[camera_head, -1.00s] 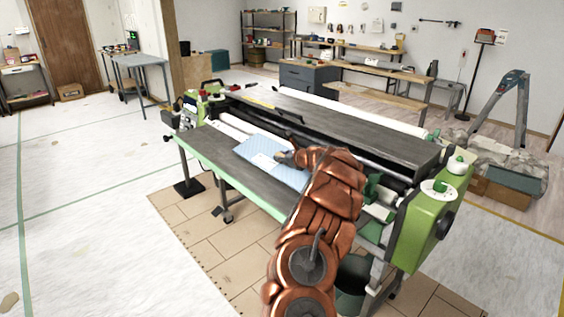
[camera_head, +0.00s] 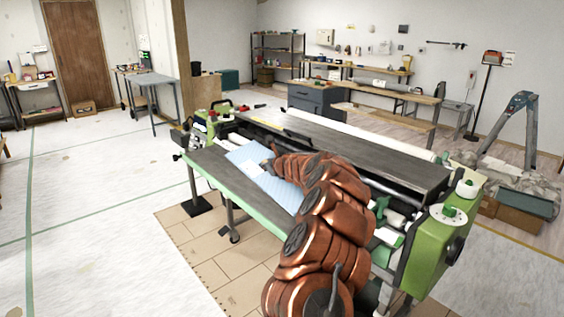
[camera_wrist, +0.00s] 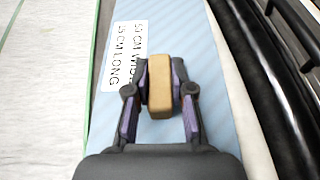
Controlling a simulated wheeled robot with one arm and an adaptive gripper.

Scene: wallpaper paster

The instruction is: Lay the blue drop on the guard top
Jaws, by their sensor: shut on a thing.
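The blue drop (camera_head: 264,178) is a pale blue striped sheet with a white printed label. In the head view it lies over the dark front board of the green machine, partly hidden by my arm. It also fills the middle of the wrist view (camera_wrist: 225,110). My gripper (camera_wrist: 160,90) is shut on a tan block (camera_wrist: 160,75) over the drop, beside the label. Whether the block is fixed to the drop, and whether the drop touches the board, I cannot tell. The long dark top panel (camera_head: 345,140) behind, seemingly the guard top, is mostly bare.
A black bar and rollers run between front board (camera_head: 222,176) and top panel. Green machine ends (camera_head: 436,235) stand at both sides. A white roll (camera_head: 385,142) lies behind. Open floor (camera_head: 100,200) lies left; benches and a stepladder (camera_head: 508,125) are farther back.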

